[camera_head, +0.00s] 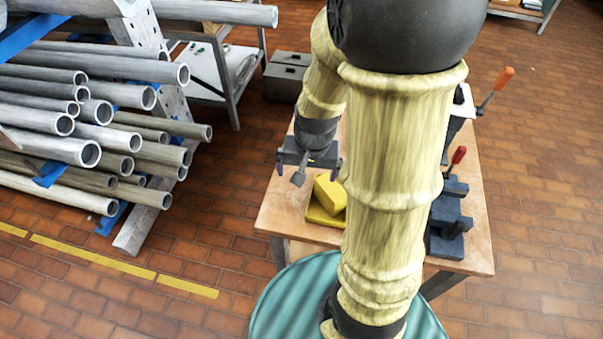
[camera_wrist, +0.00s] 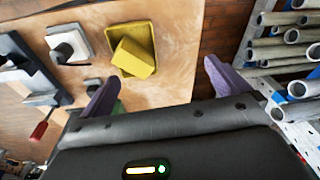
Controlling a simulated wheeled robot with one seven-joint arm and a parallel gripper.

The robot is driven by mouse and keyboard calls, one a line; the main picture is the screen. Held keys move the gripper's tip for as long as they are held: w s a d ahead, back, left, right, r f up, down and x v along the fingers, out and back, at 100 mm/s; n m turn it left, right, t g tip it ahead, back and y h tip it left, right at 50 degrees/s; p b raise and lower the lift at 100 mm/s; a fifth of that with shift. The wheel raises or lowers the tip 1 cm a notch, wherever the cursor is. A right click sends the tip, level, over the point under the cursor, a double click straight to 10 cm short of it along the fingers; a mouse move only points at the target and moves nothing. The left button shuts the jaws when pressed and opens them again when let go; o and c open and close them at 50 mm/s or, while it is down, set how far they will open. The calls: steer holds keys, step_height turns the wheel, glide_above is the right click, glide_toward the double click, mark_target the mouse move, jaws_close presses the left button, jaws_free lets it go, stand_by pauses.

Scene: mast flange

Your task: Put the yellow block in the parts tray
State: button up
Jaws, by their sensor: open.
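The yellow parts tray (camera_head: 322,219) is on the wooden table and also shows in the wrist view (camera_wrist: 115,34). The yellow block (camera_head: 329,194) sits tilted in the tray, and its lower end overlaps the tray's rim in the wrist view (camera_wrist: 133,58). I cannot tell whether it touches the tray floor. My gripper (camera_head: 308,170) is above the table, to the upper left of the block in the head view. Its purple fingers stand wide apart with nothing between them in the wrist view (camera_wrist: 163,85). My arm hides the table's middle in the head view.
Dark clamp fixtures with a red handle (camera_head: 458,155) stand on the right of the wooden table (camera_head: 280,212). A rack of grey pipes (camera_head: 95,130) is at the left. A metal cart (camera_head: 225,75) stands behind. The brick floor between the rack and the table is clear.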

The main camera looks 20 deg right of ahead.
steer(key=s+a+r+n, duration=0.1)
steer(key=n, duration=0.1)
steer(key=s+a+r+n, duration=0.2)
steer(key=n, duration=0.1)
steer(key=shift+r+t, duration=0.15)
steer(key=shift+t, duration=0.25)
stand_by(0.7)
